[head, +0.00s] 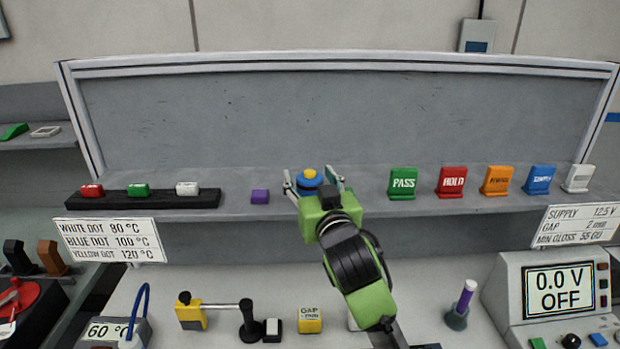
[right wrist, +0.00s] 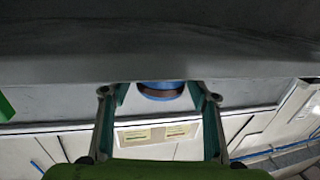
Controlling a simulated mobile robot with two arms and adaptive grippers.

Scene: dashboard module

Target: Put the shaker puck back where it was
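The puck (head: 309,181), blue with a yellow top, sits on the grey shelf (head: 231,206); I take it to be the shaker puck. My right gripper (head: 314,184) reaches up to the shelf with one finger on each side of it. In the right wrist view the blue puck (right wrist: 160,90) shows between the fingertips, with a gap on both sides. The right gripper (right wrist: 159,92) is open and not touching it there. The puck's lower front is partly hidden by the gripper in the head view. My left gripper is not in view.
A purple block (head: 260,196) and a black rack (head: 144,198) with coloured pieces stand left on the shelf. Several tags, beginning with green PASS (head: 403,183), stand right.

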